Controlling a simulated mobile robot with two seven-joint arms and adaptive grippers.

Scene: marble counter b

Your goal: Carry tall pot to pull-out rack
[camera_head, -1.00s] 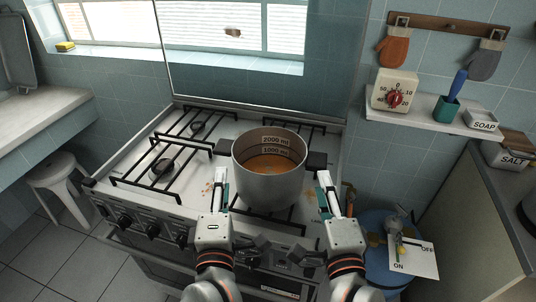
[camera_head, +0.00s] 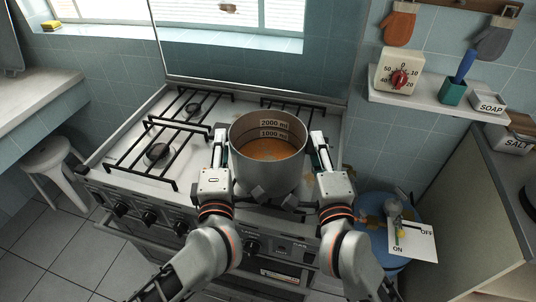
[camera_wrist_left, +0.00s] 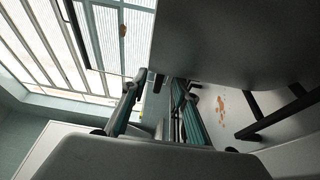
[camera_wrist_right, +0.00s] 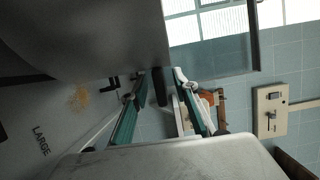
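The tall pot (camera_head: 268,178), a metal pot with orange liquid and volume marks inside, stands upright at the right front of the stove. My left gripper (camera_head: 220,143) is at its left side and my right gripper (camera_head: 318,146) at its right side. Both are open. In the left wrist view the teal-padded fingers (camera_wrist_left: 157,108) stand apart near the dark left handle (camera_wrist_left: 158,82). In the right wrist view the fingers (camera_wrist_right: 160,106) stand apart with the dark right handle (camera_wrist_right: 160,88) between them. Contact cannot be told. I cannot pick out a pull-out rack.
The stove (camera_head: 125,150) has bare burner grates to the pot's left. A shelf (camera_head: 425,108) with a timer and soap is on the right wall. A blue cylinder (camera_head: 375,235) with an ON/OFF card stands right of the stove. A white stool (camera_head: 52,160) is at left.

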